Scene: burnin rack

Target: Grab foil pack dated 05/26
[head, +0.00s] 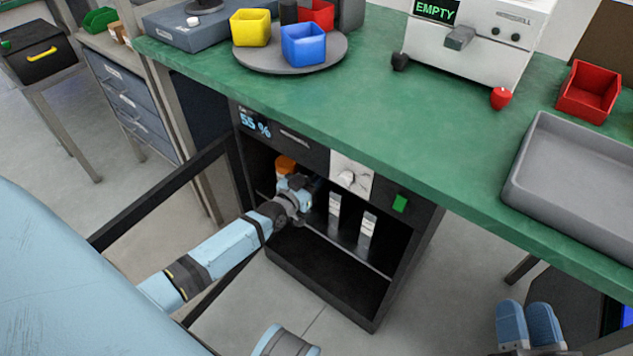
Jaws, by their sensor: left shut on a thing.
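My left gripper (300,186) reaches through the open door of a dark cabinet under the green bench. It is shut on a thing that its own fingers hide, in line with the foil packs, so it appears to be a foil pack. Two silver foil packs with pale labels stand upright to its right: a nearer-left one (335,212) and a right one (367,231). Their dates are too small to read. My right gripper (528,322) is at the bottom right, away from the cabinet, with its two blue fingers close together; whether it is fully shut is unclear.
The cabinet (345,312) shows "55 %", and its door (165,190) stands open to the left. An orange object (287,164) sits behind my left gripper. The green bench (420,135) overhangs the cabinet and bears a grey tray (520,180) and coloured bins.

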